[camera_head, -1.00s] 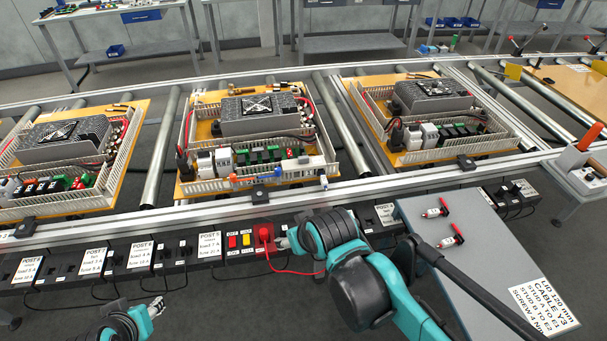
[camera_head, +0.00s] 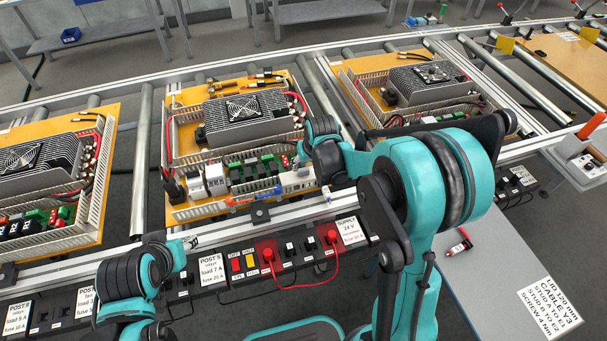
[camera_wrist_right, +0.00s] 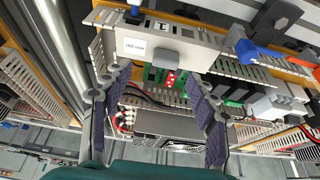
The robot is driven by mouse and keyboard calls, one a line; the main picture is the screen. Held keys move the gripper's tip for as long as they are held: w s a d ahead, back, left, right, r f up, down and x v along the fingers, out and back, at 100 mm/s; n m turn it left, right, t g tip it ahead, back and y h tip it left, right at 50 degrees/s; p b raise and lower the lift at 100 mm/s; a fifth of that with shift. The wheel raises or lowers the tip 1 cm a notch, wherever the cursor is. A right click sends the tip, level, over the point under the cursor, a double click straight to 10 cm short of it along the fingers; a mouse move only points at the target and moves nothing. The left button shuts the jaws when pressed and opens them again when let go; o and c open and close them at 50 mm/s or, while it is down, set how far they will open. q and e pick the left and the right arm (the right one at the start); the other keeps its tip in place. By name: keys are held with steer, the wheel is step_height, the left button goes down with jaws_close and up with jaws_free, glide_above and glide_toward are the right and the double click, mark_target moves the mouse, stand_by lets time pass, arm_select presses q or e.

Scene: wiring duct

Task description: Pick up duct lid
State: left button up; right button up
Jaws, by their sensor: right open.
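The duct lid (camera_wrist_right: 190,50) is a pale grey bar with a white label and a small grey block on it, seen across the top middle of the right wrist view. In the head view it shows as a light strip (camera_head: 296,181) at the front right corner of the middle board. My right gripper (camera_wrist_right: 160,80) is open, its dark-padded fingers spread below the lid in the wrist view, with nothing held. In the head view its fingertips are hidden by my own arm. My left gripper (camera_head: 192,241) is low in front of the rail; its jaws are too small to read.
The middle board (camera_head: 184,214) carries a grey finned unit (camera_head: 246,117), terminals and slotted ducts. An orange and blue tool (camera_head: 252,197) lies left of the lid. A socket strip with red cable (camera_head: 320,278) runs in front. A grey table (camera_head: 485,285) stands right.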

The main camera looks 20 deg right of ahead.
mark_target(304, 170)
steer(key=b+x, duration=0.1)
steer(key=x, duration=0.2)
steer(key=b+x, duration=0.1)
steer(key=x, duration=0.1)
steer(key=shift+s+a+f+b, duration=0.1)
steer(key=shift+a+f+b, duration=0.2)
steer(key=shift+a+f, duration=0.1)
steer(key=shift+r, duration=0.1)
steer(key=shift+c, duration=0.3)
steer(key=c, duration=1.1)
